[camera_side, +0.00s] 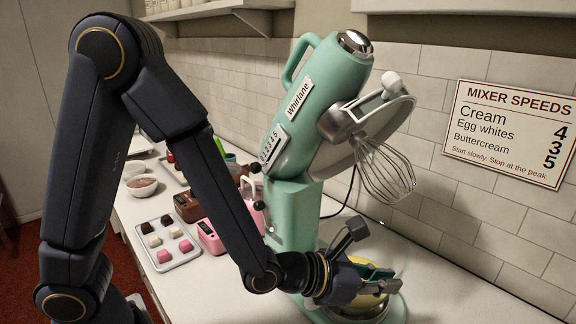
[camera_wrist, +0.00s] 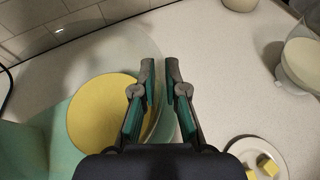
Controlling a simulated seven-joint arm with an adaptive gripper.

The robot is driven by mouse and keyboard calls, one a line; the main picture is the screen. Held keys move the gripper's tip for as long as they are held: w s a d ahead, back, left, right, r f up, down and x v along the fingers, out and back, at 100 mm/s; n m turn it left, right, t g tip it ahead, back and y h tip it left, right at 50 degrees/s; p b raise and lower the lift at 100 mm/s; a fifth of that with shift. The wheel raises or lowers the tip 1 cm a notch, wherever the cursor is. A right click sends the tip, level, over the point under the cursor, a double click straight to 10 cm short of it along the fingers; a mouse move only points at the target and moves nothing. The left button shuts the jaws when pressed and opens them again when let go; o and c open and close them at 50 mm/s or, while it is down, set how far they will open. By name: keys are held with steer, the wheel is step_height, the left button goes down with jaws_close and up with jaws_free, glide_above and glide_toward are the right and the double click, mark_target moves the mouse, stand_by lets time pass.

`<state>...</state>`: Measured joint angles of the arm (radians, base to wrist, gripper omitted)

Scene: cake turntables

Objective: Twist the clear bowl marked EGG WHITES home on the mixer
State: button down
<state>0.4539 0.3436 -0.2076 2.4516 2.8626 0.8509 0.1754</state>
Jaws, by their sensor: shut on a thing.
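A clear bowl with yellow contents (camera_wrist: 98,112) sits on the base of the mint-green mixer (camera_side: 305,125). In the side view the bowl is partly hidden behind my gripper (camera_side: 368,282). My gripper (camera_wrist: 160,72) is shut on the bowl's clear wall near the rim, at the right side in the wrist view. No EGG WHITES marking can be read on it. The mixer head is tilted up, with the wire whisk (camera_side: 386,172) hanging clear above the bowl. Whether the bowl is locked on the base cannot be seen.
Another clear bowl with pale contents (camera_wrist: 303,58) stands at the right in the wrist view. A plate with yellow cubes (camera_wrist: 245,150) lies nearby. A tray of small cakes (camera_side: 166,242) and a pink box (camera_side: 210,238) stand left of the mixer. Counter between bowl and plate is clear.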

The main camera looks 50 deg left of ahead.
steer(key=shift+f, duration=0.1)
steer(key=c, duration=1.1)
jaws_free()
steer(key=shift+c, duration=0.2)
